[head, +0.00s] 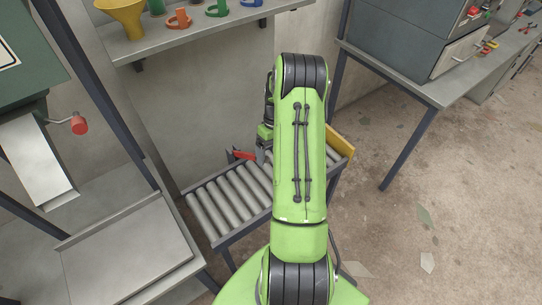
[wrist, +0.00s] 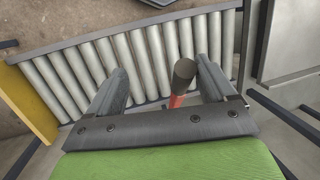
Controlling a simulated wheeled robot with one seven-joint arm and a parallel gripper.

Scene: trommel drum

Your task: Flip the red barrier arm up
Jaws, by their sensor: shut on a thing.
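The red barrier arm (head: 243,155) shows at the roller conveyor (head: 207,209) in the head view, partly hidden behind my green arm. In the wrist view, a red part of it (wrist: 176,101) with a dark round end lies between my gripper's fingers (wrist: 162,66), closer to the right finger. My gripper is shut on the barrier arm, with the fingers held some way apart. The contact itself is not clear in the picture. In the head view my gripper is mostly hidden by the arm, just above the conveyor.
A yellow end plate (head: 341,141) closes the conveyor's far end. A shelf (head: 204,37) with a yellow funnel (head: 124,17) stands behind. A red-knobbed lever (head: 80,124) is at left, above a grey metal table (head: 128,256). A workbench stands at upper right. The floor at right is open.

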